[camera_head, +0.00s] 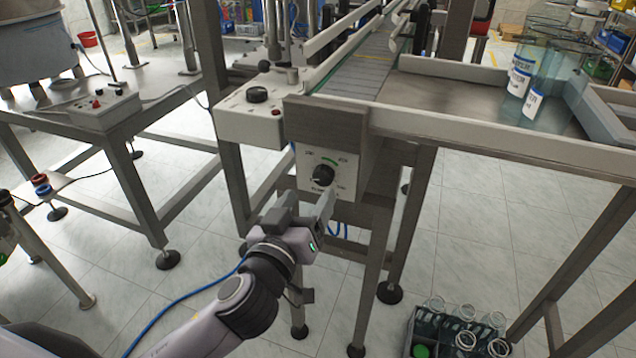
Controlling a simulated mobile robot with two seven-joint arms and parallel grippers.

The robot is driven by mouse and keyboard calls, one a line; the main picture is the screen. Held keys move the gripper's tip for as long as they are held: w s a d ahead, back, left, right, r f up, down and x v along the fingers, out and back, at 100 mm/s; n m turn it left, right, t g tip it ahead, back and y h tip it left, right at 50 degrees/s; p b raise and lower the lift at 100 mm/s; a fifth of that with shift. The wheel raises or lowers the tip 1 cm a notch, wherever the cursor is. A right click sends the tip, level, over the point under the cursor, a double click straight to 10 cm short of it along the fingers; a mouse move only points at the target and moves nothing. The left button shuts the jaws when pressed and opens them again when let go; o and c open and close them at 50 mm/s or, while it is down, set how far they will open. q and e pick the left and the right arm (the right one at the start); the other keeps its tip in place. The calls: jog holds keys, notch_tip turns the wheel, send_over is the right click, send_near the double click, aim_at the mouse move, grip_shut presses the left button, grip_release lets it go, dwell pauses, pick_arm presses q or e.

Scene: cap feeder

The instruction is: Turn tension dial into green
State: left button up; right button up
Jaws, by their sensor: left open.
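The tension dial (323,175) is a black round knob on a pale control panel (345,182) below the end of the conveyor. A short green arc (329,160) is marked above the knob. A light mark shows on the knob, but it is too small to tell exactly where it points. My left gripper (308,205) is open just below and in front of the dial. One finger stands by the panel's lower edge, and I cannot tell whether it touches the knob. My right gripper is not in view.
Above the panel is a white box with a black knob (257,95) and a conveyor belt (365,65). Labelled clear containers (519,80) stand on the table at right. A crate of glass jars (412,335) sits on the floor. Metal legs flank the panel.

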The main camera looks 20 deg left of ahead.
aim_at(321, 178)
pick_arm(q)
jog(key=shift+w+d, duration=0.1)
jog(key=shift+w, duration=2.6)
jog(key=c, duration=1.1)
